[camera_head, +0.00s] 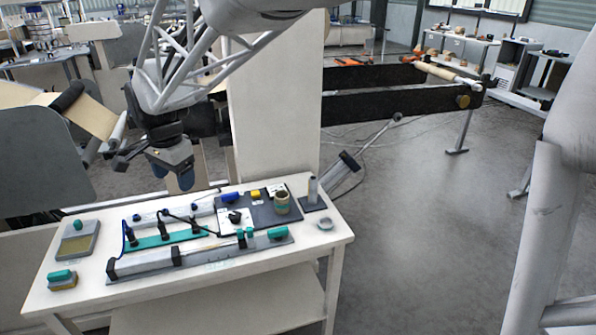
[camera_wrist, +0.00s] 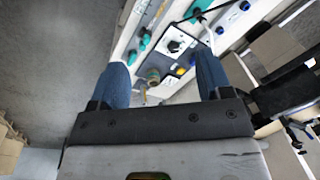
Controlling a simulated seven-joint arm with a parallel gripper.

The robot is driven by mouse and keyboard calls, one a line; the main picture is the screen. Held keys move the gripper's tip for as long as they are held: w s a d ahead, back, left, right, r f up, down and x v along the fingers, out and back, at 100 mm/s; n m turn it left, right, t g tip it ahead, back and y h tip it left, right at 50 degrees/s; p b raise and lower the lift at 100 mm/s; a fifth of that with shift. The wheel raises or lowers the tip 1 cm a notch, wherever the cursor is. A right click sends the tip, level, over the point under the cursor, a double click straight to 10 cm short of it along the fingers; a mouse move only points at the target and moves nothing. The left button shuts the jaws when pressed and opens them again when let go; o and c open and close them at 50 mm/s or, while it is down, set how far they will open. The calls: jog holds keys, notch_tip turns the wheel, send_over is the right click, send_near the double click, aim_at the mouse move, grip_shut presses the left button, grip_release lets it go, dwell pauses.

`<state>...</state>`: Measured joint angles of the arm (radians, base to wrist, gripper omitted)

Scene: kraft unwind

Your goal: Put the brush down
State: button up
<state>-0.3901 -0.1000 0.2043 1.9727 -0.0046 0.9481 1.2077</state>
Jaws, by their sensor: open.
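My gripper (camera_head: 174,177) is open above the back of the white table (camera_head: 290,291), its blue fingers pointing down. In the wrist view my gripper (camera_wrist: 160,64) has its two blue fingers apart, with nothing held between them. A small block with a teal top and a tan lower part (camera_head: 62,281) lies at the table's front left corner. It may be the brush, but it is too small to tell. A tan tube-shaped item (camera_head: 282,203) stands on a dark board at the right; in the wrist view the tan item (camera_wrist: 152,76) shows beyond the fingers.
A long grey rail (camera_head: 150,262) with teal parts runs along the table's front. A teal strip with black knobs (camera_head: 166,239) lies behind it. A grey-and-yellow pad (camera_head: 77,239) lies at the left. A grey post (camera_head: 313,190) stands at the back right.

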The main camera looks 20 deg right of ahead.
jog(key=s+d+r+n, duration=0.2)
jog(key=s+d+n, duration=0.2)
jog(key=s+d, duration=1.1)
jog(key=s+d+f+n, duration=0.1)
jog(key=s+d+n, duration=0.1)
jog(key=s+d, duration=0.3)
jog(key=s+d+f+n+t, duration=0.1)
jog(key=s+d+f+n, duration=0.1)
jog(key=s, duration=0.7)
jog(key=d+n, duration=0.1)
jog(key=d, duration=0.1)
jog(key=shift+s+d+f+h, duration=0.3)
jog(key=shift+s+d, duration=0.05)
jog(key=shift+o, duration=0.4)
jog(key=shift+w, duration=0.1)
